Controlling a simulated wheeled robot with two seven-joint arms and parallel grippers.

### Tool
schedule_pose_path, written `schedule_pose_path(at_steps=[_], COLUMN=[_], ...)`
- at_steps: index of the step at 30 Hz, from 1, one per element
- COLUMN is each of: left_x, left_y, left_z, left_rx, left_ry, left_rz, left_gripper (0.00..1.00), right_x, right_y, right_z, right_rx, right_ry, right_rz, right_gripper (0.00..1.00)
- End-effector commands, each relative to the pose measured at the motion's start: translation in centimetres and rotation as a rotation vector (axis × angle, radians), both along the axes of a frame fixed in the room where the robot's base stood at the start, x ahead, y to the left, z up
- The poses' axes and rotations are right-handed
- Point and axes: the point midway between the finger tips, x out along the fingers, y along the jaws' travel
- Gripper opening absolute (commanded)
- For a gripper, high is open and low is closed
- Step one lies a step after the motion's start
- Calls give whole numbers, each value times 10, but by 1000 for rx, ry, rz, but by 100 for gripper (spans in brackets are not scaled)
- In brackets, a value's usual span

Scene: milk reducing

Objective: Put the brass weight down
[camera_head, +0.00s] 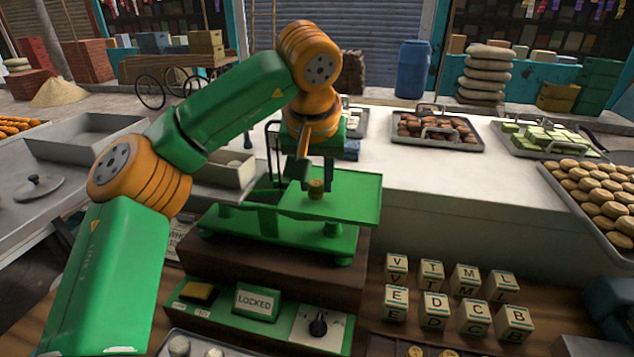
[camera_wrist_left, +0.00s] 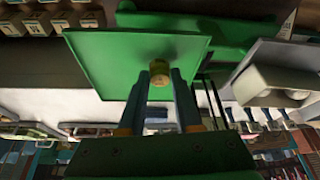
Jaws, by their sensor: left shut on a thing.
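The brass weight (camera_head: 316,189) is a small brass-coloured cylinder at the green pan (camera_head: 352,204) of a green balance scale. It looks upright and at or just above the pan surface; I cannot tell if it touches. My left gripper (camera_head: 306,180) comes down from above and is shut on the weight. In the left wrist view the weight (camera_wrist_left: 159,70) sits between the two finger tips (camera_wrist_left: 160,80), over the green pan (camera_wrist_left: 110,52). The fingers hide part of the weight. My right gripper is not in view.
A panel with a LOCKED sign (camera_head: 257,303) and a dark knob (camera_head: 318,325) is below the scale. Lettered blocks (camera_head: 432,310) stand right of it. A grey box (camera_head: 222,170) is behind left. Sweet trays (camera_head: 437,130) line the white counter.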

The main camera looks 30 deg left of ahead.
Motion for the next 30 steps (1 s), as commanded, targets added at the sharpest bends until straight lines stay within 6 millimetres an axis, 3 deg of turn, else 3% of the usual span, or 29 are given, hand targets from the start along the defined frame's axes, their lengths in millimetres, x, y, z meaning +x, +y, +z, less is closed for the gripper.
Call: schedule_pose_path(at_steps=[10, 11, 14, 23, 26, 30], left_x=[0, 0, 0, 0, -4, -18], left_y=[0, -1, -1, -1, -2, -9], left_z=[-5, -5, -4, -2, 11, 50], left_rx=[-1, -1, -1, -1, -1, -1], left_ry=[-1, -1, -1, -1, -5, -5], left_rz=[1, 1, 1, 1, 1, 1], left_gripper=[0, 35, 62, 63, 63, 63], right_x=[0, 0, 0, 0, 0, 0], right_y=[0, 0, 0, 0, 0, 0], right_z=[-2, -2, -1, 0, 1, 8], right_rx=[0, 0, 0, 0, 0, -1], right_ry=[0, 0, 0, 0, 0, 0], right_rz=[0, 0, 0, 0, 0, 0], right_gripper=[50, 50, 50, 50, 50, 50])
